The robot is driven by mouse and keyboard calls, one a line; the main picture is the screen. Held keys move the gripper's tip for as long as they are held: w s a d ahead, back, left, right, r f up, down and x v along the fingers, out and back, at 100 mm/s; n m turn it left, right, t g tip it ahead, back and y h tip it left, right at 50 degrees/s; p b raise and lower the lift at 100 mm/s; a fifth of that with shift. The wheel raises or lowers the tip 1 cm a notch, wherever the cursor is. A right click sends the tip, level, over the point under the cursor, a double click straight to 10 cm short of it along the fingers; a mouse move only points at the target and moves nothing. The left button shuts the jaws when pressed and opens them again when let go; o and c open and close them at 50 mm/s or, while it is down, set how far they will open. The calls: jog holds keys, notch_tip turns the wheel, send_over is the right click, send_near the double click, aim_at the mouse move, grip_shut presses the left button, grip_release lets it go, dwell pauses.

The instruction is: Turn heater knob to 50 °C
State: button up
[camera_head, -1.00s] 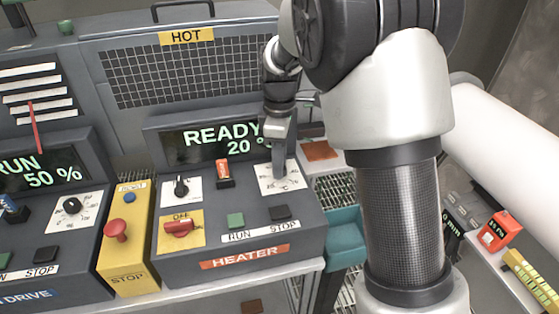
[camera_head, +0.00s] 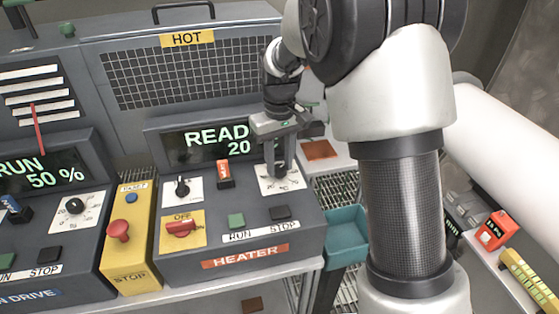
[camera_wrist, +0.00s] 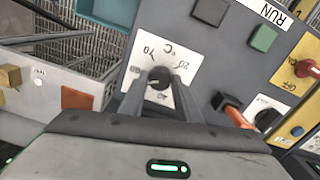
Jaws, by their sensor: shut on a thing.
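The heater panel (camera_head: 300,215) carries a temperature knob on a white dial plate (camera_head: 266,186) at its right, with °C marks. In the wrist view the dark round knob (camera_wrist: 159,79) sits between my two fingers on the dial plate (camera_wrist: 150,50), which reads 20 and 70 upside down. My gripper (camera_head: 281,172) points down over the dial and is shut on the knob; it also shows in the wrist view (camera_wrist: 158,90). The heater display (camera_head: 218,142) shows "READ" and "20", its right end hidden by my gripper. The knob's pointer is hard to make out.
Beside the dial are an orange switch (camera_head: 224,174), a small black knob (camera_head: 182,187) and a red OFF switch (camera_head: 181,228). Below are the green RUN (camera_head: 236,220) and dark STOP (camera_head: 280,213) buttons. A yellow box with a red stop button (camera_head: 118,231) stands left. A teal bin (camera_head: 346,238) is right.

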jog(key=m, duration=0.5)
jog(key=shift+m+p, duration=0.3)
jog(key=shift+p, duration=0.05)
jog(key=m, duration=0.4)
jog(key=shift+r+p, duration=0.1)
jog(key=shift+p, duration=0.25)
jog(key=m+p, duration=0.1)
jog(key=m, duration=0.4)
jog(key=shift+m, duration=0.4)
jog(key=m+p, duration=0.1)
jog(key=m, duration=0.3)
jog(key=shift+m, duration=0.3)
jog(key=o, duration=1.1)
jog(key=shift+c, duration=0.2)
